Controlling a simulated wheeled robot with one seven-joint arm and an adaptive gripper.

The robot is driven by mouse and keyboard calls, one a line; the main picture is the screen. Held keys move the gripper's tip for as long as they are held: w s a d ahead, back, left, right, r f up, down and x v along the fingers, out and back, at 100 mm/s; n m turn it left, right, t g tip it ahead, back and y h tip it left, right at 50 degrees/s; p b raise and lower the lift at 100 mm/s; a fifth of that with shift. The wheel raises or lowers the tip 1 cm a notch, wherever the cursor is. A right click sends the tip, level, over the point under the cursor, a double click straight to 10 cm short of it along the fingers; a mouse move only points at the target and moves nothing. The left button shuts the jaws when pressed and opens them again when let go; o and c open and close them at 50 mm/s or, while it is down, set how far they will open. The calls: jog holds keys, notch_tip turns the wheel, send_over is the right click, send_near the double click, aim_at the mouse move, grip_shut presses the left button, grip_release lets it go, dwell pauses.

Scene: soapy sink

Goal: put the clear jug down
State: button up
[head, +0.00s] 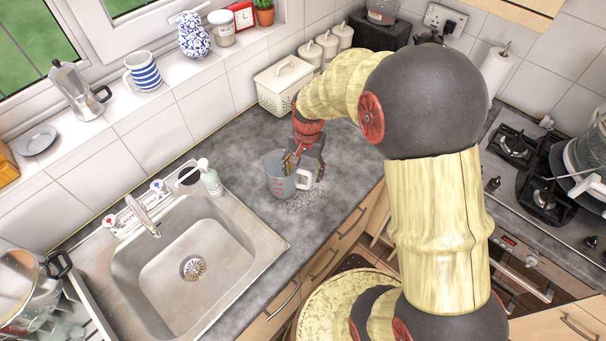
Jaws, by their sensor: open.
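The clear jug (276,182) stands upright on the grey worktop, just right of the sink's drainer edge. It is see-through with red markings and has a white handle (304,180) on its right side. My gripper (304,168) is pointed down at the jug's right side, by the handle. Its fingers are open, with one near the jug's wall and one near the handle. Whether a finger touches the jug is hard to tell at this size.
The steel sink (190,262) lies to the left, with a soap bottle (210,178) at its back corner. A cream bread bin (284,86) stands behind the jug. The gas hob (545,185) is at the right. Worktop between jug and wall is clear.

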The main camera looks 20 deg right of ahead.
jog(key=r, duration=0.9)
jog(key=shift+s+d+r+p, duration=0.2)
jog(key=shift+r+p, duration=0.15)
jog(key=shift+p, duration=0.05)
jog(key=s+a+r+n+t, duration=0.2)
jog(key=s+a+r+n, duration=0.1)
jog(key=s+r, duration=0.5)
jog(key=s+a+r+n+t, duration=0.3)
jog(key=s+r+n, duration=0.3)
jog(key=s+r, duration=0.2)
jog(key=s, duration=0.2)
jog(key=shift+s, duration=0.4)
notch_tip(320, 180, down, 8)
jog(key=b, duration=0.8)
jog(key=shift+f, duration=0.25)
